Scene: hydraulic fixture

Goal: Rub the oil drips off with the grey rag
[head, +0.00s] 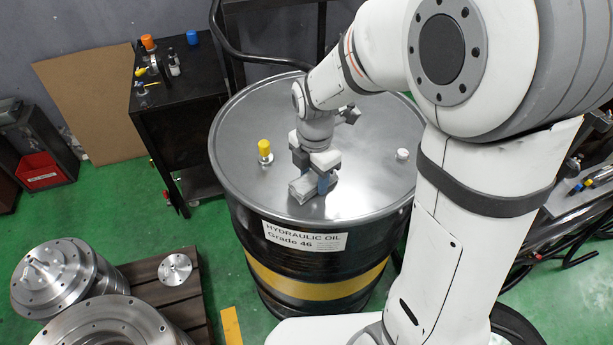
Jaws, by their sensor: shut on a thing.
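My gripper (318,177) is over the top of the black hydraulic oil drum (365,205), near the front of its lid. It is shut on a small grey block-like thing, the grey rag (303,191), which is at the lid surface. I cannot tell how firmly the rag touches the lid. No oil drips can be made out on the shiny grey lid; some of the lid is hidden behind my arm and gripper.
A yellow-capped fitting (264,149) stands on the lid left of my gripper, and a white cap (402,155) to the right. A black cabinet (178,100) with small bottles stands at the back left. Metal flanged parts (62,278) lie at the lower left.

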